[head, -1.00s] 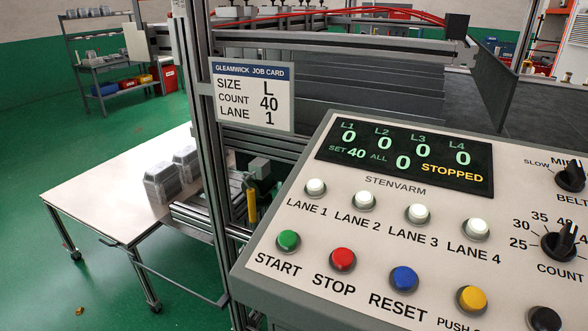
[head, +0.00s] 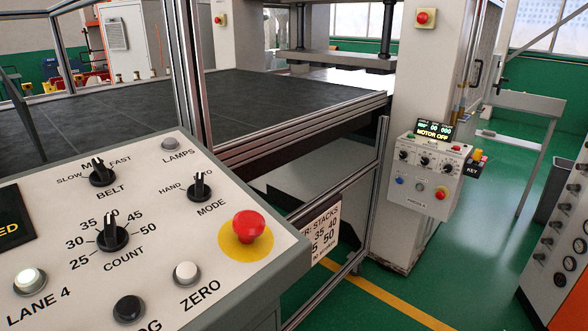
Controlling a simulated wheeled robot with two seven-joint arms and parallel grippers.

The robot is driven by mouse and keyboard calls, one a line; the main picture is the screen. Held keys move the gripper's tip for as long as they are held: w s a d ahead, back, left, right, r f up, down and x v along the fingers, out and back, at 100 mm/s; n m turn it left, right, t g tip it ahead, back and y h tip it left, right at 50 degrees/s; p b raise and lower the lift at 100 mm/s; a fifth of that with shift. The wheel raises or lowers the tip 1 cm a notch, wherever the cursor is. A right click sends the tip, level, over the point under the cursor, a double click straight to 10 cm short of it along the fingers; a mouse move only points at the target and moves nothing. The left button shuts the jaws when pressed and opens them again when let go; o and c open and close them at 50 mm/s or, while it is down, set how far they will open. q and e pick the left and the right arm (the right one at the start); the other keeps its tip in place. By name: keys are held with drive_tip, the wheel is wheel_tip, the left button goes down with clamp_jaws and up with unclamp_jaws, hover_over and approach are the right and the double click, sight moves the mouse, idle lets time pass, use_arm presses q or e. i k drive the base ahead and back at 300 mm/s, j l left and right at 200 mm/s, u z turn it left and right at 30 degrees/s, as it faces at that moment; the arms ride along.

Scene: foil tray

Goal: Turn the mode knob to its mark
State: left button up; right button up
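The mode knob (head: 199,191) is a black rotary knob above the word MODE, on the right part of the sloped cream control panel (head: 150,220). HAND is printed to its left. A label ending in "TO" is to its right, partly hidden behind the knob's raised grip. The grip stands roughly upward in the picture, between the two labels; I cannot tell exactly which its pointer meets. Neither of my grippers is in view.
Near the mode knob are a red mushroom button (head: 248,226) on a yellow disc, the belt knob (head: 102,175), the count knob (head: 113,238), the lamps button (head: 170,144) and the white zero button (head: 187,273). A metal frame post (head: 192,90) rises behind the panel.

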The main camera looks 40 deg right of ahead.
sight(198, 192)
drive_tip(key=z, duration=0.7)
drive_tip(key=k+l+u, duration=0.15)
drive_tip(key=l, duration=0.15)
drive_tip(key=k+l+u, duration=0.15)
drive_tip(key=l, duration=0.15)
